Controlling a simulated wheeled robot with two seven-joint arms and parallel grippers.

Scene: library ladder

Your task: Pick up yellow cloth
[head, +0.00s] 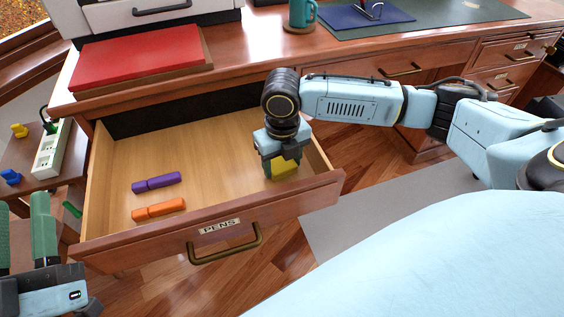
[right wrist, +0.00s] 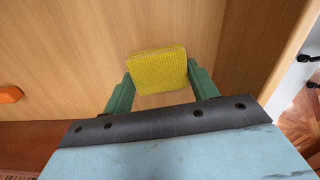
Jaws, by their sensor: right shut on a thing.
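The yellow cloth (head: 284,168) is a small folded, textured block at the right end of the open drawer (head: 219,222). My right gripper (head: 281,162) points down into the drawer and is shut on the cloth. In the right wrist view the cloth (right wrist: 158,70) sits between the two green fingers of the right gripper (right wrist: 160,82), over the wooden drawer floor. I cannot tell whether the cloth touches the floor. My left gripper (head: 22,235) is at the lower left, outside the drawer, its green fingers apart with nothing visible between them.
A purple marker (head: 157,182) and an orange marker (head: 158,209) lie in the drawer's left half. The drawer front has a brass handle (head: 226,246). On the desk are a red folder (head: 137,55) and a teal mug (head: 301,14). A power strip (head: 53,148) stands at left.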

